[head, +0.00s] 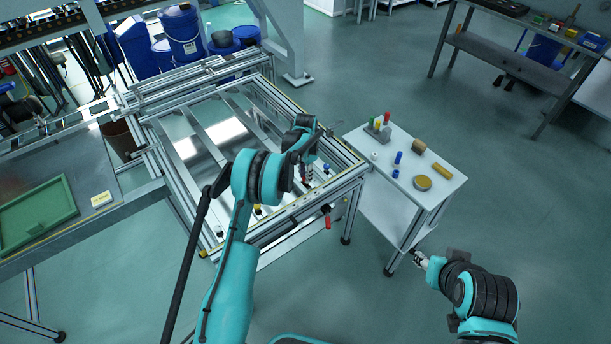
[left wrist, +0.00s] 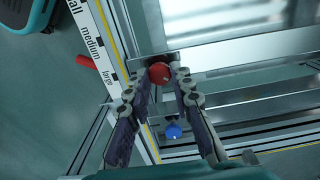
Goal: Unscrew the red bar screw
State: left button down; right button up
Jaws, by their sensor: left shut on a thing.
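The red bar screw (left wrist: 160,73) shows as a round red head between the fingertips of my left gripper (left wrist: 160,80) in the left wrist view. The fingers are shut on it from both sides. It sits at a cross bar of the metal panel frame (left wrist: 212,52), close to the labelled edge rail. In the head view my left gripper (head: 306,174) points down at the frame's near right part, and its wrist hides much of the screw. My right gripper (head: 418,259) is low at the right, away from the frame; its fingers are too small to read.
A blue knob (left wrist: 173,131) sits close beside my left fingers. A red handle (head: 327,216) sticks out from the frame's near side. A white side table (head: 395,155) with small coloured parts stands to the right. Open floor lies further right.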

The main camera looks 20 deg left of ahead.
pick_arm(q)
jog(key=n, duration=0.7)
jog(key=shift+b, duration=0.35)
jog(key=n, duration=0.7)
jog(key=shift+n, duration=0.3)
jog(key=n, duration=0.3)
jog(key=shift+n, duration=0.3)
jog(key=n, duration=0.3)
jog(key=shift+n+b, duration=0.3)
jog(key=shift+n, duration=0.1)
jog(key=n, duration=0.6)
jog(key=shift+n, duration=0.4)
